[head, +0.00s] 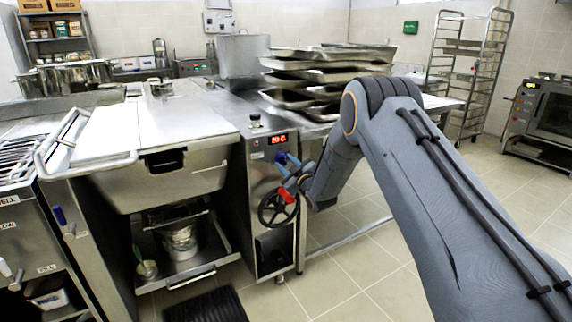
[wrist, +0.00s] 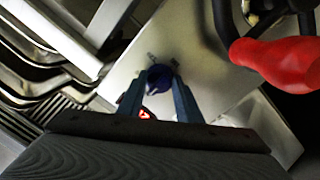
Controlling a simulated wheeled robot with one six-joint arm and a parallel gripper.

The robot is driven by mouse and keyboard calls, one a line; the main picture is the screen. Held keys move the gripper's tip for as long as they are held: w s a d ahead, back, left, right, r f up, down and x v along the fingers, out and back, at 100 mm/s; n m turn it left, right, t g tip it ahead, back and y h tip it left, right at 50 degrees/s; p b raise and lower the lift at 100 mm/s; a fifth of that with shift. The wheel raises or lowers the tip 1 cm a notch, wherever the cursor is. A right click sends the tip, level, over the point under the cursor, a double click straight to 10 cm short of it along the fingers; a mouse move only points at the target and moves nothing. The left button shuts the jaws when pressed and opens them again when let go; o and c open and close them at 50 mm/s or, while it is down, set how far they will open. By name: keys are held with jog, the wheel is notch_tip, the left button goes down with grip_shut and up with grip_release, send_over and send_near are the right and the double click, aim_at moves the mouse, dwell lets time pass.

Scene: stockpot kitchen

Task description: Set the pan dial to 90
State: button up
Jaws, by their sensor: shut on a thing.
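The pan dial (wrist: 160,77) is a small dark blue knob on the steel control column, seen in the wrist view. My gripper (wrist: 159,92) has one blue finger on each side of the knob and is shut on it. In the head view my gripper (head: 287,163) reaches the column's front from the right, just below the red display, and mostly hides the dial. The red display (head: 280,139) is lit, but its digits are too small to read surely. The tilting pan (head: 165,180) stands left of the column with its white-looking lid down.
A black handwheel (head: 274,209) with a red handle (head: 287,195) sits close below my gripper; the red handle (wrist: 285,60) also shows in the wrist view.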

jog(key=shift+m, duration=0.4)
jog(key=m+b, duration=0.1)
jog(key=m, duration=0.3)
jog(key=shift+m+g, duration=0.3)
jog(key=m, duration=0.6)
jog(key=shift+s+r, duration=0.1)
jog(key=shift+g, duration=0.3)
jog(key=o, duration=1)
jog(key=shift+o, duration=0.2)
jog(key=v, duration=0.7)
jog(key=shift+s+d, duration=0.25)
jog(key=shift+s, duration=0.05)
